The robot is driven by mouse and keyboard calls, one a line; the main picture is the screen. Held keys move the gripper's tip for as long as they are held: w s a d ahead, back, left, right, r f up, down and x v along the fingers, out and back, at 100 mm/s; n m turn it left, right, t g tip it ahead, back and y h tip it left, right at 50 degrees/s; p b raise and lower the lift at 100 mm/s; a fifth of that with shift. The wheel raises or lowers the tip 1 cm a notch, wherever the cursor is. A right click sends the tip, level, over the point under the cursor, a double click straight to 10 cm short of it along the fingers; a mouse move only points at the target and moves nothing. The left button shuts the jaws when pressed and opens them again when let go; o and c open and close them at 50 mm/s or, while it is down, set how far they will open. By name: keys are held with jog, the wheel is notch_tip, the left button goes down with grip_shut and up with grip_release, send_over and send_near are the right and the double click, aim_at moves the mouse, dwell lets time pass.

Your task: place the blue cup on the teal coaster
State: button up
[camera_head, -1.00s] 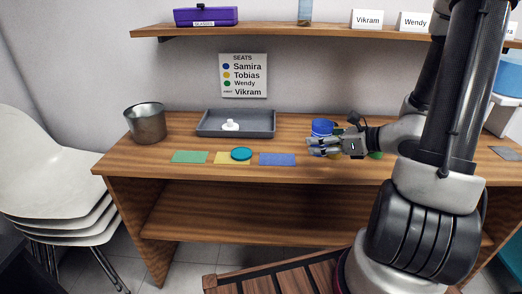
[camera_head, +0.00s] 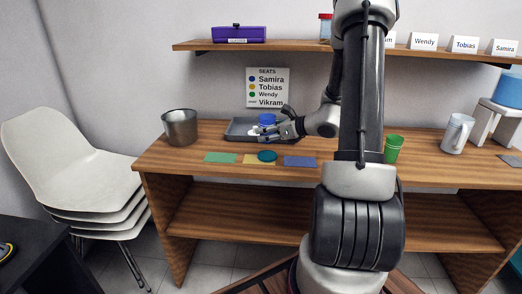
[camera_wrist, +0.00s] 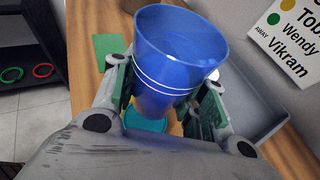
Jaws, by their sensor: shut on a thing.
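The blue cup (camera_head: 267,119) is upright between the fingers of my gripper (camera_head: 272,133), which is shut on it. In the wrist view the cup (camera_wrist: 178,50) fills the middle, gripped low on its side with its open rim toward the camera. In the head view the cup shows above the coaster in the picture, against the grey tray. In the wrist view part of the coaster (camera_wrist: 143,119) shows below the cup, apart from it; the rest is hidden by cup and gripper.
A green mat (camera_head: 220,157) and a blue mat (camera_head: 300,161) flank the yellow one. The grey tray (camera_head: 237,131) lies behind. A metal bucket (camera_head: 180,127) stands left. A green cup (camera_head: 393,148) and a pale mug (camera_head: 457,134) stand right. A shelf (camera_head: 215,46) runs above.

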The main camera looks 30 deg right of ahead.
jog(key=shift+d+f, duration=0.1)
jog(key=shift+f, duration=2.65)
jog(key=shift+s, duration=0.1)
jog(key=o, duration=1.1)
jog(key=shift+f, duration=0.15)
